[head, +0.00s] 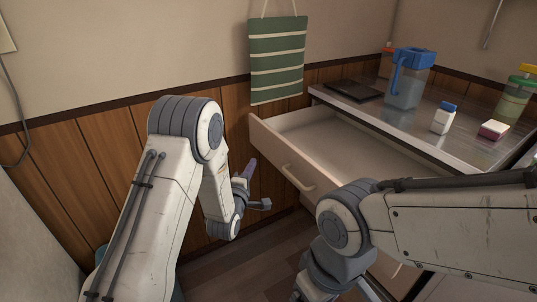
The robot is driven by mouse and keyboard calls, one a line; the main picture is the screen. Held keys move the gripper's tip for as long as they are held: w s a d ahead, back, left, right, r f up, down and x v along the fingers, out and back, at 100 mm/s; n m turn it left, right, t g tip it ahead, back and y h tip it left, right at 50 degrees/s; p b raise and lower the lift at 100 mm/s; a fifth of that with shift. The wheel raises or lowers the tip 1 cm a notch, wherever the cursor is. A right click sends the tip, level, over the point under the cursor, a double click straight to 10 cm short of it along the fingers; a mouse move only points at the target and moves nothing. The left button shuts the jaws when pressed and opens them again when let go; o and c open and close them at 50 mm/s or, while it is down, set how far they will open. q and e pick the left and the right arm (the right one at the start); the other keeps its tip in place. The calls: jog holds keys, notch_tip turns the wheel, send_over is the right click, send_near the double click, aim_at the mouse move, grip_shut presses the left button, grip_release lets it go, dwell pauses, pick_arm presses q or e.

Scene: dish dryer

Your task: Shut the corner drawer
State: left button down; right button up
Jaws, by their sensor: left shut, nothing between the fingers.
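The corner drawer (275,148) is pulled out from under the metal counter at the right. Its inside looks empty where it shows, and its front carries a pale bar handle (298,178). My left gripper (258,184) is shut and empty, just to the left of the drawer front. I cannot tell whether it touches the front. My right arm crosses the lower right of the view and covers part of the drawer's near side. My right gripper is low at the bottom edge, largely cut off, and its fingers cannot be made out.
On the counter (455,98) stand a blue-lidded pitcher (405,88), a small white bottle with a blue cap (443,118), a small pink-and-white box (493,130) and a green-lidded container (511,100). A dark flat board (354,90) lies behind. A striped green bag (276,60) hangs on the wall.

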pick_arm(q)
send_near(272, 143)
jog(key=w+a, duration=0.3)
jog(key=w, duration=0.1)
jog(key=shift+w+d+f+b, duration=0.1)
jog(key=shift+w+d+b, duration=0.35)
jog(key=shift+d, duration=0.45)
jog(key=shift+w+d+f+b, duration=0.1)
jog(key=shift+w+d+b, duration=0.2)
jog(key=shift+w+d, duration=0.5)
jog(key=shift+s+d, duration=0.15)
jog(key=shift+d, duration=0.05)
